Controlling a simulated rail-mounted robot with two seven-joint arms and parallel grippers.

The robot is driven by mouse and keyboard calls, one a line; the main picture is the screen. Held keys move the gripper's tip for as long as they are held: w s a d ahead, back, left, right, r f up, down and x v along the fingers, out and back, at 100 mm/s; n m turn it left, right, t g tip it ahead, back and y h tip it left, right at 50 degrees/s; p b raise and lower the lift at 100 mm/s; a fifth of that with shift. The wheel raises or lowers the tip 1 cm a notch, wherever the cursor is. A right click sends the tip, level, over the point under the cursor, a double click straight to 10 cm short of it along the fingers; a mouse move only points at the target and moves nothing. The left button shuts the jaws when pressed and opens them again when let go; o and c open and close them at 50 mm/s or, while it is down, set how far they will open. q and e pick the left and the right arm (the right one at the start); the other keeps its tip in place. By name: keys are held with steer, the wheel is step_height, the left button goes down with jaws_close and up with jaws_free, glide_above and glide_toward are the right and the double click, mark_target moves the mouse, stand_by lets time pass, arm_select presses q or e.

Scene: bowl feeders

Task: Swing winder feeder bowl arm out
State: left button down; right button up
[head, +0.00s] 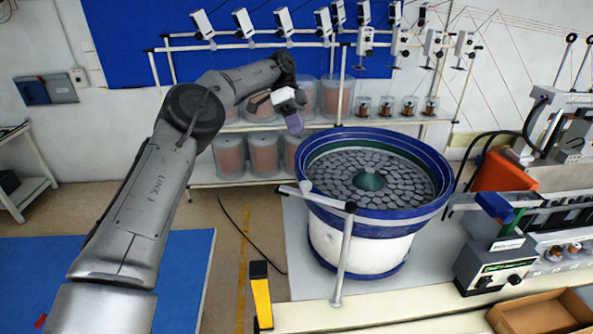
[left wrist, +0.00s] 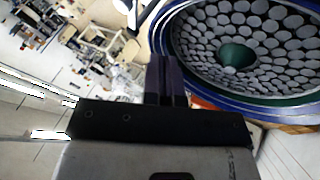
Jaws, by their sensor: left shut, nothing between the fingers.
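The feeder bowl (head: 425,208) has a blue rim and a white base, and holds many grey discs around a green centre. A pale grey swing arm (head: 322,198) sits on top of an upright post (head: 344,262) at the bowl's front left. The arm points left from the post, with its free end near the bowl's left rim. My left gripper (head: 295,124) is shut and empty, above and left of the bowl's far left rim, apart from the arm. In the left wrist view its dark fingers (left wrist: 166,80) are together, with the bowl (left wrist: 185,68) to their right. My right gripper is out of view.
A rack with copper spools (head: 264,155) and white tensioners stands behind. A yellow-and-black post (head: 261,295) stands at the front left of the bowl's table. A control box (head: 495,266), an orange bin (head: 503,173) and an open carton (head: 545,315) lie to the right.

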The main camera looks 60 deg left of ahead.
mark_target(304, 181)
arm_select(q)
steer(key=s+d+f+p, duration=0.1)
steer(key=s+d+f, duration=0.1)
steer(key=d+f, duration=0.5)
steer(key=shift+s+d+f+p, duration=0.15)
steer(key=shift+d+f+p, duration=0.2)
steer(key=shift+d, duration=0.7)
steer(key=shift+s+d+r+n+p, duration=0.3)
steer(key=shift+s+p, duration=0.1)
steer(key=shift+p, duration=0.25)
steer(key=shift+s+d+f+n+t+p, duration=0.1)
steer(key=shift+s+d+n+t+p, duration=0.2)
steer(key=shift+s+d+t+p, duration=0.15)
